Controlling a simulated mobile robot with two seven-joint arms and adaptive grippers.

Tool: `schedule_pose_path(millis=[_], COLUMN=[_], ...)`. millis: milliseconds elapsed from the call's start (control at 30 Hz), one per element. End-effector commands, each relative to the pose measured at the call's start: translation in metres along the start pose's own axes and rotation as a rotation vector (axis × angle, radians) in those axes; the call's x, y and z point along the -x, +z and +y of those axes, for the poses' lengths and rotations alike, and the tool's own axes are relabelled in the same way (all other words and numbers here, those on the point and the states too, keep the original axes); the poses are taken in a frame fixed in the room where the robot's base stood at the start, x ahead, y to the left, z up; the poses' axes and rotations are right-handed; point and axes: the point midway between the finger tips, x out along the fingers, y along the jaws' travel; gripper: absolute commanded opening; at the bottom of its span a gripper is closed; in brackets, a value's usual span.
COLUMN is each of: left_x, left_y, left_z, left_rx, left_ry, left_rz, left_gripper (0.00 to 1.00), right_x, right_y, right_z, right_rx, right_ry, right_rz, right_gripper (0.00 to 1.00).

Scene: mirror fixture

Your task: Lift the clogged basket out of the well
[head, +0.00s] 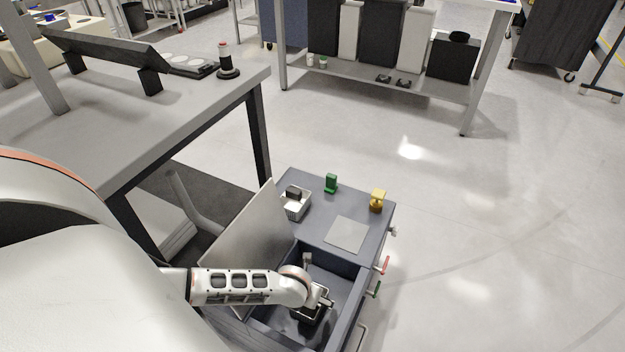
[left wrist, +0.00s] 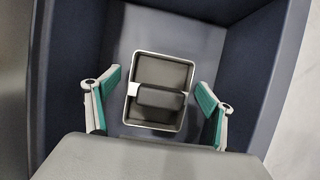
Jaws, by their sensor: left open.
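The basket (left wrist: 160,70) in the well is a small box with a pale rim, a grey inside and a dark grey bar across it. It sits on the floor of the well (left wrist: 209,40), an open dark blue-grey compartment. My left gripper (left wrist: 157,80) is open, with one green-padded finger on each side of the basket and a gap at both sides. In the head view my left arm reaches down into the well, and the gripper (head: 320,299) partly hides the basket (head: 306,316). My right gripper is in neither view.
A raised grey panel (head: 247,232) stands at the well's left edge. On the cabinet top are another basket (head: 297,208) with a dark bar, a green block (head: 331,183), a yellow block (head: 377,200) and a flat grey plate (head: 347,234). The floor to the right is clear.

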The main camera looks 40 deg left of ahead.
Motion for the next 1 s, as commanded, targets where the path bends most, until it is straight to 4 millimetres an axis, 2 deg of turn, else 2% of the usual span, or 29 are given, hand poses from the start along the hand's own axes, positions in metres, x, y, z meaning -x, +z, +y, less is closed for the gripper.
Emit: schedule_pose_path(millis=[33,100,267,367,533,800,1000], left_x=[-0.015,-0.021,-0.021,-0.020,-0.020,-0.020,-0.013], left_y=[-0.010,-0.009,-0.001,0.000,-0.001,-0.001,0.004], left_z=[0.001,0.002,0.000,0.000,0.000,0.000,0.000], left_rx=[0.000,0.000,0.000,0.000,0.000,0.000,0.001], left_ry=[0.003,0.003,0.000,0.000,0.000,0.000,-0.001], left_rz=[0.013,0.011,0.001,-0.001,0.000,0.001,-0.003], left_gripper=[0.82,0.82,0.82,0.82,0.38,0.37,0.37], right_x=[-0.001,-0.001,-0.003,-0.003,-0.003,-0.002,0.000], right_y=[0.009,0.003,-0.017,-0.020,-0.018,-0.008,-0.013], right_z=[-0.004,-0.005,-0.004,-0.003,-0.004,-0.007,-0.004], right_rx=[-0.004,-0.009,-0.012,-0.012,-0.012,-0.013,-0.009], right_ry=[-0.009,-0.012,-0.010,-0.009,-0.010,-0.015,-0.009], right_rz=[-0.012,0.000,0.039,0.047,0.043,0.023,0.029], right_gripper=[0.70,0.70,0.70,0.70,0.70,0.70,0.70])
